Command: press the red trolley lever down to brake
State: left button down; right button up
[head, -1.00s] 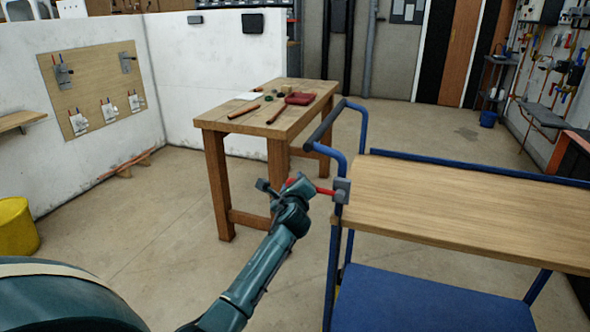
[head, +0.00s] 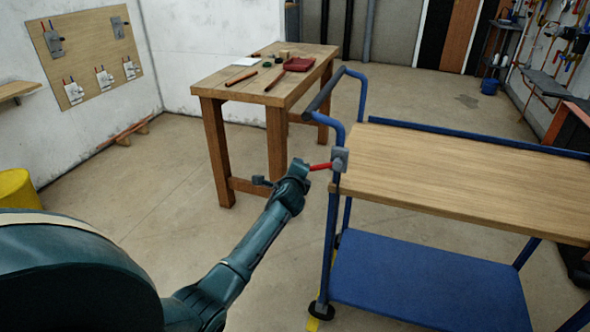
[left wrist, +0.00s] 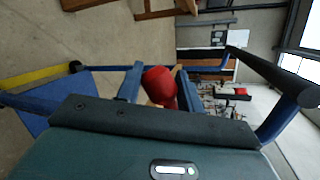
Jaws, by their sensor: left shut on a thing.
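The blue trolley (head: 430,284) with a wooden top (head: 450,175) stands at the right in the head view. A grey bracket (head: 339,159) sits on its near-left post. The red lever (head: 320,166) sticks out left from the bracket, close to level, its outer end slightly lower. My left gripper (head: 299,170) is shut on the lever's outer end and hides it. My right gripper is not in view.
A wooden workbench (head: 217,92) with tools stands behind the lever. The trolley's push handle (head: 325,90) rises just above the bracket. A yellow bin (head: 15,188) is at the left. The floor (head: 120,190) between bin and workbench is clear.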

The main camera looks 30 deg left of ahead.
pick_arm(q)
jog(key=shift+d+f, duration=0.15)
jog(key=c, duration=0.9)
grip_release()
jog(key=shift+s+r, duration=0.2)
jog(key=shift+s, duration=0.05)
jog(key=p+v, duration=0.2)
jog(key=v, duration=1)
jog(key=shift+s+d, duration=0.15)
jog(key=shift+s, duration=0.15)
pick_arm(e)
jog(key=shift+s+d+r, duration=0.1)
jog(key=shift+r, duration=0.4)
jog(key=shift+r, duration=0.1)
